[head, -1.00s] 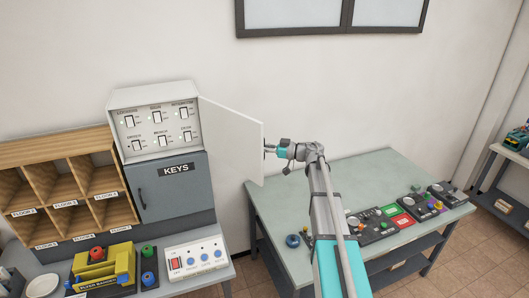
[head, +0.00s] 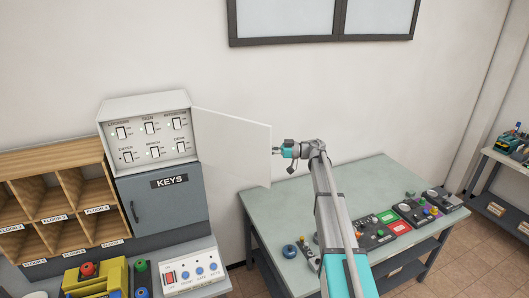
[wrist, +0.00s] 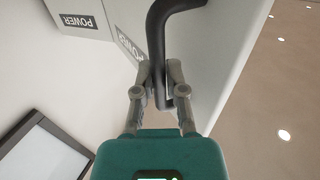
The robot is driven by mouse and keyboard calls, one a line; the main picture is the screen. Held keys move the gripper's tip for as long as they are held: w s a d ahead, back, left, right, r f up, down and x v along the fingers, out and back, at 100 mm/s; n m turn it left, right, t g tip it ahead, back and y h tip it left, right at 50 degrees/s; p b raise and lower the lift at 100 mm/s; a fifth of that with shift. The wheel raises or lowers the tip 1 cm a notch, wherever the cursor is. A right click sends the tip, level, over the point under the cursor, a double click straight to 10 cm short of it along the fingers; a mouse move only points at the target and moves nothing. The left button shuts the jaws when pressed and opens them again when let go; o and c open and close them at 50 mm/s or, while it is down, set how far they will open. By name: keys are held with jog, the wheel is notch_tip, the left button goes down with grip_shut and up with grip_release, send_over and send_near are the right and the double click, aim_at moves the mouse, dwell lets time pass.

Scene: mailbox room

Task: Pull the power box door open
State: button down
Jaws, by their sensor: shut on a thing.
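The power box (head: 147,132) is a white cabinet on top of the grey keys cabinet, with several labelled switches inside. Its white door (head: 232,145) stands wide open, swung out to the right. My gripper (head: 276,150) is at the door's outer right edge in the head view. In the wrist view, my gripper (wrist: 160,84) is shut on the dark curved door handle (wrist: 157,42). The door's face and a POWER label (wrist: 129,42) show beside the handle there. The handle is hidden behind the door in the head view.
The grey keys cabinet (head: 163,204) is below, with wooden cubbies (head: 58,200) to its left. A green-topped table (head: 335,186) with button panels stands under my arm. A framed board (head: 323,20) hangs on the wall.

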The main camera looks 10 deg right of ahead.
jog(key=c, duration=0.7)
grip_release()
jog(key=shift+f, duration=0.1)
jog(key=shift+d, duration=0.1)
jog(key=d, duration=0.4)
jog(key=s+d, duration=0.1)
jog(key=d, duration=0.2)
jog(key=s+d, duration=0.1)
jog(key=d, duration=0.3)
jog(key=shift+d, duration=0.35)
